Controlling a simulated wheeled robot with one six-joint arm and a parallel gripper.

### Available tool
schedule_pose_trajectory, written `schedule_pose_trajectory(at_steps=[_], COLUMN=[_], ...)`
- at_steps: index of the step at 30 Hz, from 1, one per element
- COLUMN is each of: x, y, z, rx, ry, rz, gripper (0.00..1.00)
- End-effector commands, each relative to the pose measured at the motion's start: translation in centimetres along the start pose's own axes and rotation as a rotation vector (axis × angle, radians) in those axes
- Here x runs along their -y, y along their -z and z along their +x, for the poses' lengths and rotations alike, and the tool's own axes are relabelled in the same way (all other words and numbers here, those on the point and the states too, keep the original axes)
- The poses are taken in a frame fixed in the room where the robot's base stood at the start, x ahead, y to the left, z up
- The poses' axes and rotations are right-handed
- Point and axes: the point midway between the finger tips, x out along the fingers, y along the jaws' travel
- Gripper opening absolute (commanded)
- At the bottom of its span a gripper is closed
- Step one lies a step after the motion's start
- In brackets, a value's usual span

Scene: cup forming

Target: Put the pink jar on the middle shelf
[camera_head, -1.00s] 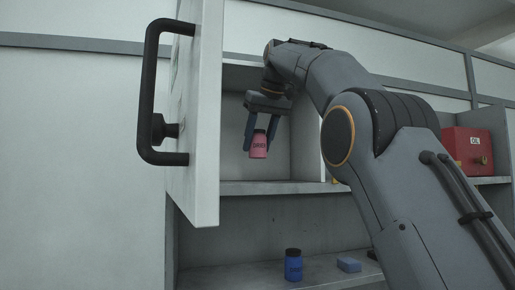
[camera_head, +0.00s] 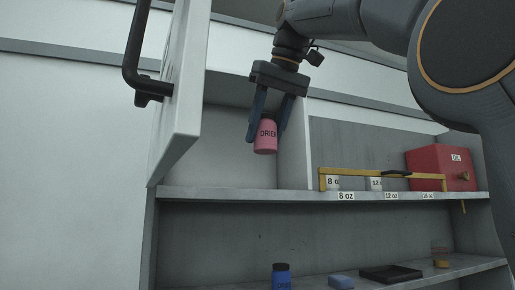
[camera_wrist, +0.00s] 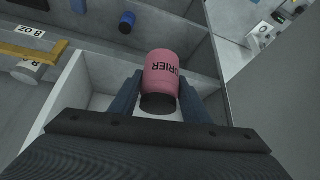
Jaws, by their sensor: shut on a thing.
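The pink jar (camera_head: 265,136) has dark lettering and hangs between the two fingers of my gripper (camera_head: 268,120). My gripper is shut on it, with the fingers on both sides of the jar. In the wrist view the jar (camera_wrist: 161,75) sits between the fingers with its dark lid toward the camera. The jar is in front of an open cabinet compartment, above the edge of the middle shelf (camera_head: 235,193). In the head view the jar and shelf are apart.
An open cabinet door (camera_head: 180,90) with a black handle stands to the left. A yellow-framed rack (camera_head: 385,174) and a red box (camera_head: 440,167) are on the shelf to the right. A blue jar (camera_head: 281,276), blue block (camera_head: 341,282) and black tray (camera_head: 391,273) sit below.

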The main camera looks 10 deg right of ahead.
Motion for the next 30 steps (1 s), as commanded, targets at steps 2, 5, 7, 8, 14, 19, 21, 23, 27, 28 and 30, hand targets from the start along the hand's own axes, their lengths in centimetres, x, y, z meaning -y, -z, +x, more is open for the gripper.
schedule_pose_trajectory(at_steps=[2,5,7,8,14,19,21,23,27,28,30], x=[0.1,0.2,0.3,0.3,0.6,1.4,1.9,2.2,3.1,3.3,3.8], y=[-0.7,-1.1,-1.3,-1.3,-1.9,-3.6,-4.6,-5.6,-8.4,-9.1,-10.7], z=[-0.4,-0.7,-0.7,-0.6,2.3,8.1,10.7,12.9,18.1,19.2,21.6], rx=[-0.001,0.000,0.000,0.001,0.003,0.005,0.005,0.004,0.003,0.003,0.002], ry=[0.000,0.000,0.000,0.000,0.002,0.005,0.006,0.005,0.003,0.003,0.003], rz=[0.000,0.000,0.000,0.001,0.006,0.012,0.014,0.015,0.014,0.014,0.012], gripper=[0.18,0.18,0.18,0.18,0.18,0.18,0.18,0.18,0.18,0.18,0.18])
